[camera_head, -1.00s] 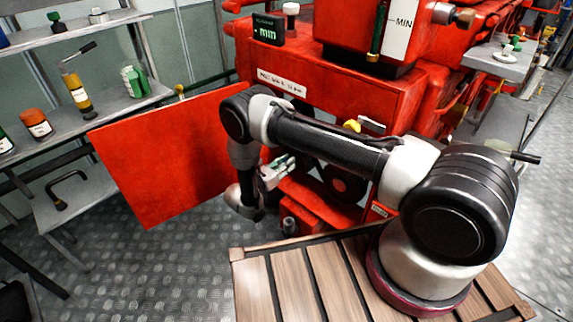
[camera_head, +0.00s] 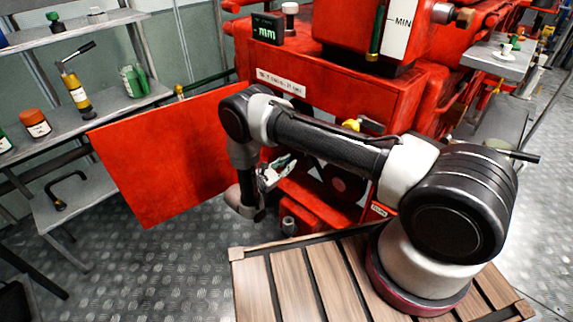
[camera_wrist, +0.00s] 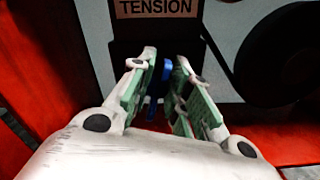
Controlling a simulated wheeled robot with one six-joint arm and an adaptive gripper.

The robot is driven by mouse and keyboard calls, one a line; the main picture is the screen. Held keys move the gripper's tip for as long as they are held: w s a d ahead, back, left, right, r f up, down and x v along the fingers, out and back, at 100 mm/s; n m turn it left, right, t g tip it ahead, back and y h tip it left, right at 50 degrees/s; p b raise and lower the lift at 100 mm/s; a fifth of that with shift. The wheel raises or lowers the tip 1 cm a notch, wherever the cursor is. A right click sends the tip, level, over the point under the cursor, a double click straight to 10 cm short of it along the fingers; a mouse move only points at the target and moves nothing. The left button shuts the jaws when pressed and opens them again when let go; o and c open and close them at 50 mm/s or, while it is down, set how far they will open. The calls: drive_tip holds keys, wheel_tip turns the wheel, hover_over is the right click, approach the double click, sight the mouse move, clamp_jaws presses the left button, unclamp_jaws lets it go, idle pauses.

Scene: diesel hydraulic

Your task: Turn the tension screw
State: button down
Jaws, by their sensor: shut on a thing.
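The tension screw (camera_wrist: 166,70) shows as a small blue piece in the wrist view, under a plate marked TENSION (camera_wrist: 155,8). My gripper (camera_wrist: 165,80) has green-padded fingers, one on each side of the blue piece, and is shut on it. The fingers hide part of the screw. In the head view my gripper (camera_head: 284,166) reaches into the open bay in the front of the red machine (camera_head: 340,100). The screw itself is hidden there behind my arm and gripper.
An open red door panel (camera_head: 165,160) stands left of my gripper. A small display reading mm (camera_head: 266,30) sits on the machine. A shelf (camera_head: 75,125) with bottles is at the left. A dark wheel (camera_wrist: 275,60) lies right of the screw.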

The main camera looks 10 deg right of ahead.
drive_tip(key=shift+m, duration=0.5)
drive_tip(key=c, duration=1.6)
unclamp_jaws()
drive_tip(key=shift+s, duration=0.1)
drive_tip(key=v, duration=1.2)
